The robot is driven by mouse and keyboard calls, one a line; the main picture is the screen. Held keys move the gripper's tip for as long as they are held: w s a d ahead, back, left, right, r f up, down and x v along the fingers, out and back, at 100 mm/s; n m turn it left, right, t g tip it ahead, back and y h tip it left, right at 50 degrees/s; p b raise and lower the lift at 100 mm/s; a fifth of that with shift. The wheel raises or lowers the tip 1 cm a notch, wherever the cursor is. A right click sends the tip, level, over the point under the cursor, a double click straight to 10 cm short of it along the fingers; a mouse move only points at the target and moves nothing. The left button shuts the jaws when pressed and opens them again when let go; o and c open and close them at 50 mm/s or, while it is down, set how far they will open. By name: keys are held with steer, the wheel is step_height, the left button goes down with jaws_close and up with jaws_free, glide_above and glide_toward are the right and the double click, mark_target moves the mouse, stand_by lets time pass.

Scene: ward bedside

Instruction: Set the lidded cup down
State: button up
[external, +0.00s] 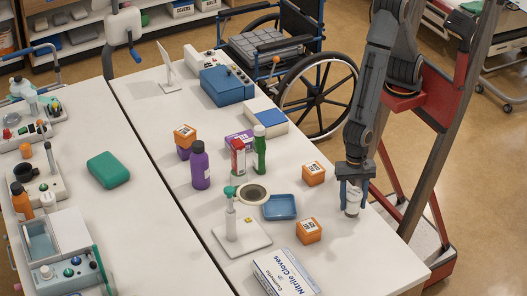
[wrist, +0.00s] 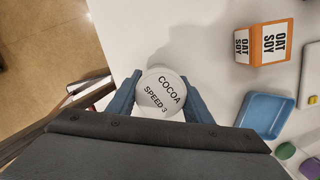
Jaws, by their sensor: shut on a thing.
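The lidded cup (external: 353,204) is white with a pale lid, held near the right edge of the white table. In the wrist view its round lid (wrist: 162,93) reads "COCOA SPEED 3". My gripper (external: 354,184) points down with its two blue fingers on either side of the cup, shut on it; the fingers also show in the wrist view (wrist: 160,98). The cup looks upright. Whether its base touches the table cannot be told.
A blue tray (external: 280,207) lies to the left. The table's right edge (external: 395,232) is close. Bare tabletop (external: 350,255) lies in front of the cup.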

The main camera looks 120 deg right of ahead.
steer(key=shift+f, duration=0.35)
steer(key=shift+f, duration=0.1)
steer(key=o, duration=1.2)
steer(key=r, duration=0.4)
steer(key=d+r+b, duration=0.1)
steer(key=r, duration=0.7)
steer(key=shift+s+d, duration=0.35)
